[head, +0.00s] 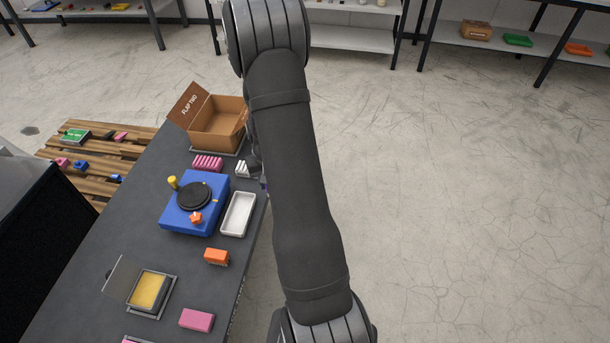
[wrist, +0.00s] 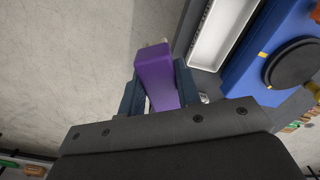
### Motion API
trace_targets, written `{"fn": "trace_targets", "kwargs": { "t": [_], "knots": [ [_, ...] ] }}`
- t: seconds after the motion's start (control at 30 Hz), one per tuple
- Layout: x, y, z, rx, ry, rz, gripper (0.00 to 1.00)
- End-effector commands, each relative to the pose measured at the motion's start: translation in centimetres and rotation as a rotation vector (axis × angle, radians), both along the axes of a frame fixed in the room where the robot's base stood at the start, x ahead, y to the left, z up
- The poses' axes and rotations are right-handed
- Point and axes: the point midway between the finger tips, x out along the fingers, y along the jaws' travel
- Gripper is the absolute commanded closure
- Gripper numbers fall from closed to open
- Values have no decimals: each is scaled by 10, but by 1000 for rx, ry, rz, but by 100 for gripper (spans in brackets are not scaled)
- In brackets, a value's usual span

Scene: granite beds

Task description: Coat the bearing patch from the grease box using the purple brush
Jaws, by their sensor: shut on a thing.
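The purple brush (wrist: 157,78) is between the fingers of my gripper (wrist: 158,88) in the wrist view, and the gripper is shut on it. It is held past the bench edge, with bare floor behind it in that view. In the head view my arm hides most of the gripper and brush. The grease box (head: 163,301), holding yellow grease (head: 148,290), stands open near the front of the bench, its lid tilted up at the left. I cannot tell which surface is the bearing patch. A blue block (head: 183,223) carries a round black disc (head: 194,196).
A white tray (head: 238,214) lies right of the blue block, near my gripper. An orange block (head: 216,256) and a pink block (head: 197,319) lie toward the front. An open cardboard box (head: 216,135) stands at the back. A wooden pallet (head: 92,160) is at left.

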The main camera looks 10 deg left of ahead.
Motion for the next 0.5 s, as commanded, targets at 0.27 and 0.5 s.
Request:
{"fn": "trace_targets", "kwargs": {
  "t": [0.27,0.5],
  "knots": [
    [-58,103,-7,1,-1,265,88],
    [-120,173,-14,0,0,475,88]
  ]
}}
